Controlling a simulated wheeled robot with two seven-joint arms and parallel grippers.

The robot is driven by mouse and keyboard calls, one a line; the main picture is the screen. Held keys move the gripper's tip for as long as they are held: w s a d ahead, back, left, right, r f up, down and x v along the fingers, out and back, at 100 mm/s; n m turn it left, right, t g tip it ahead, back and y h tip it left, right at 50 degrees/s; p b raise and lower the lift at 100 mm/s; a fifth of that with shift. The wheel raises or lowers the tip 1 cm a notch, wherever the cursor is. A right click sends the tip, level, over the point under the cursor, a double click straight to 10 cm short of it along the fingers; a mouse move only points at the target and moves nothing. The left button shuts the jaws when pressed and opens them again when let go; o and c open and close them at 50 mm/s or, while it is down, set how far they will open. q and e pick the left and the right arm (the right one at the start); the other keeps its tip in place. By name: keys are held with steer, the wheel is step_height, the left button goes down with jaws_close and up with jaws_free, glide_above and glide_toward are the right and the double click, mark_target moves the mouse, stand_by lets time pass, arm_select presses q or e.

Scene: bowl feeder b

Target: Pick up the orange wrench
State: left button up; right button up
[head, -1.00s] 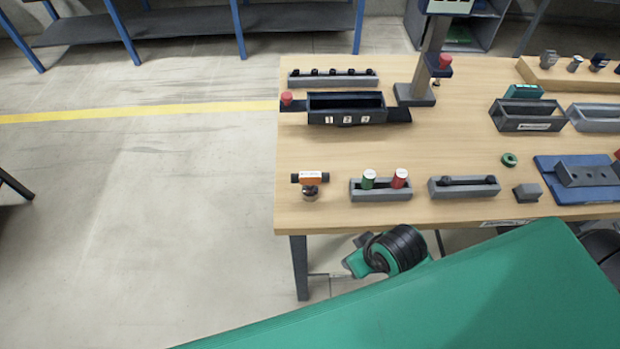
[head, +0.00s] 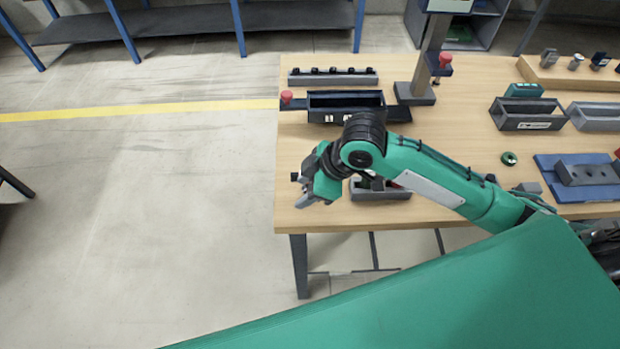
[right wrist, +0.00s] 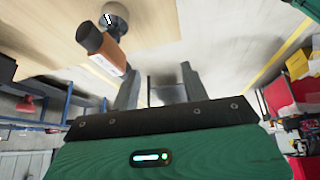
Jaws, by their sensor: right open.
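The orange wrench has an orange middle and black ends. In the right wrist view the wrench (right wrist: 104,56) sits at the upper left, by the tip of the left finger and not between the fingers. A round metal stand (right wrist: 113,18) shows beside it. In the head view my right gripper (head: 312,198) covers most of the wrench; only a small dark end (head: 294,176) shows at its left. My right gripper (right wrist: 160,88) is open and empty in the right wrist view. I cannot tell whether a finger touches the wrench. My left gripper is not in view.
A grey holder (head: 380,192) lies partly under my right arm. A black tray (head: 345,101) stands behind it, with a red knob (head: 286,97) at its left. The table's left edge is close to my right gripper, with open floor beyond.

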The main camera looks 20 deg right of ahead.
mark_target(294, 175)
steer(key=w+d+r+n+g+h, duration=0.1)
steer(key=w+d+r+g, duration=0.1)
steer(key=w+d+r, duration=0.4)
steer(key=f, duration=0.2)
steer(key=f+p, duration=0.1)
steer(key=f, duration=0.1)
steer(key=a+f, duration=0.1)
steer(key=f, duration=0.1)
steer(key=shift+s+f, duration=0.1)
steer(key=shift+s, duration=0.25)
steer(key=p+x, duration=0.2)
steer(key=x, duration=0.2)
steer(key=shift+s+a+f, duration=0.1)
steer(key=shift+a+f, duration=0.15)
steer(key=shift+f, duration=0.05)
steer(key=shift+a+f, duration=0.1)
steer(key=shift+f, duration=0.25)
jaws_close()
